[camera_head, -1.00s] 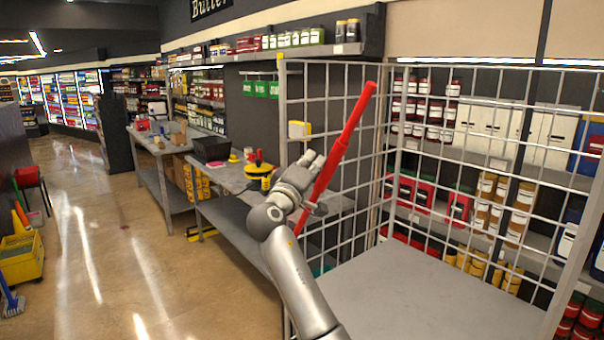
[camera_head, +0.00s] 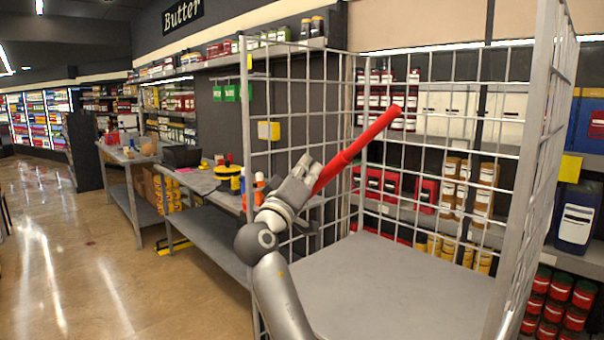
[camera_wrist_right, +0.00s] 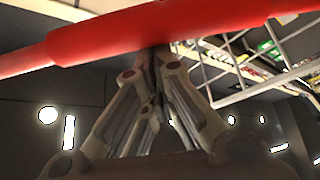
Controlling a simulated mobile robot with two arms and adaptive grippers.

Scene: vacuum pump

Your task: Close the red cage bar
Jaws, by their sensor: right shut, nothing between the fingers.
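The red cage bar (camera_head: 355,150) slants up and to the right across the open front of the wire cage (camera_head: 545,130), its free end raised above the cage floor. My right gripper (camera_head: 309,168) is beside the bar's lower left part, at the cage's left side. In the right wrist view the bar (camera_wrist_right: 150,28) crosses the top, just past the fingertips of the right gripper (camera_wrist_right: 160,58). The fingers are together and empty, not around the bar. They look very close to it; I cannot tell if they touch. The bar's hinge end is hidden. My left gripper is not in view.
The cage has a bare grey floor (camera_head: 400,285). A yellow tag (camera_head: 269,131) hangs on its left mesh and another (camera_head: 571,167) on its right side. A grey workbench (camera_head: 205,180) with items stands left of the cage. The floor at left is open.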

